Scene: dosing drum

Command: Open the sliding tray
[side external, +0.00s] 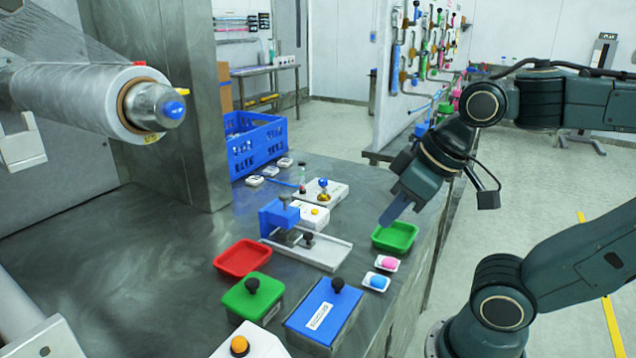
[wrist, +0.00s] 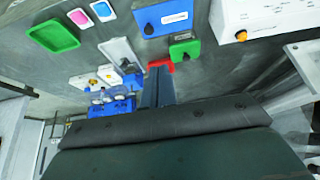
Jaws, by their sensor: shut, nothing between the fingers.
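The pale metal sliding tray (side external: 325,254) sits low at the blue dosing device (side external: 280,215) on the steel bench. A black knob (side external: 308,239) stands beside the blue device, at the tray. The tray also shows in the wrist view (wrist: 117,48), with the blue device (wrist: 132,78) below it. I cannot tell how far the tray is pulled out. My gripper (side external: 385,222) is shut and empty. It hangs above the bench, to the right of the tray and apart from it. In the wrist view my fingers (wrist: 158,72) point toward the red dish.
Around the tray are a red dish (side external: 243,258), a green dish (side external: 396,235), a knobbed green box (side external: 250,300), a knobbed blue box (side external: 325,320) and two small dishes with pink (side external: 388,263) and blue (side external: 377,283) items. A blue crate (side external: 255,143) stands behind.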

